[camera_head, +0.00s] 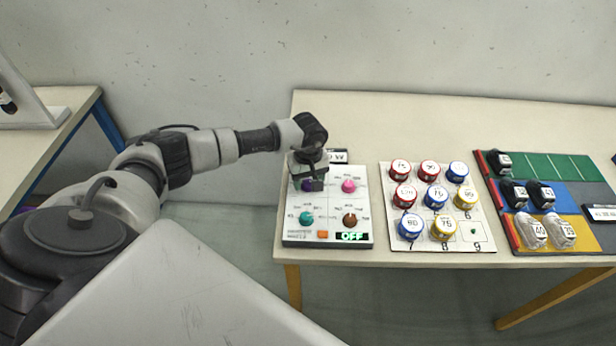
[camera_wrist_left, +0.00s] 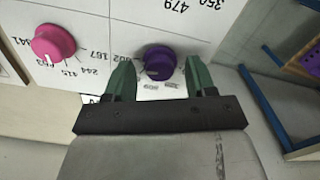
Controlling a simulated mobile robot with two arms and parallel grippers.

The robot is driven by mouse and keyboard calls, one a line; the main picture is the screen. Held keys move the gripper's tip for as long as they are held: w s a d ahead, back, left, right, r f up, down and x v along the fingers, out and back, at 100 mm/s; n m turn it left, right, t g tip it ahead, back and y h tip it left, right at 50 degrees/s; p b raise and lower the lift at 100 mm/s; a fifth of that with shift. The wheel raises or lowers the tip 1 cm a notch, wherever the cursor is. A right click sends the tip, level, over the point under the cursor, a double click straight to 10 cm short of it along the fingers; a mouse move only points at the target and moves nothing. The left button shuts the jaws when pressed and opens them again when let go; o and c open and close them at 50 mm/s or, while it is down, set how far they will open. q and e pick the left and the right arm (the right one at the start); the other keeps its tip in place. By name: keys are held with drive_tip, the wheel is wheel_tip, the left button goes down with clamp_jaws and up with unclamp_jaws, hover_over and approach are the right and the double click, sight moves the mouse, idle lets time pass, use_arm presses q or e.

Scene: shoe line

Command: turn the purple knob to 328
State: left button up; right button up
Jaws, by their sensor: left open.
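The purple knob (camera_wrist_left: 158,62) is on a white panel (camera_head: 330,237). In the wrist view it sits between the two green fingers of my left gripper (camera_wrist_left: 160,70), which is open with a gap on each side. Whether the fingers touch the knob cannot be told. Printed numbers ring the knob, some hidden by the gripper. In the head view my left gripper (camera_head: 308,176) points down over the panel's upper left, and only a bit of the purple knob (camera_head: 313,185) shows. The panel's display (camera_head: 353,236) reads OFF. My right gripper is not in view.
The panel also has a pink knob (camera_head: 348,185), a teal knob (camera_head: 306,218), a brown knob (camera_head: 349,219) and an orange button (camera_head: 322,234). To the right are a board with several numbered round lids (camera_head: 436,197) and a coloured mat (camera_head: 550,167) with bagged items.

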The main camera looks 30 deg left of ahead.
use_arm(q)
drive_tip(key=c, duration=0.9)
drive_tip(key=shift+c, duration=0.2)
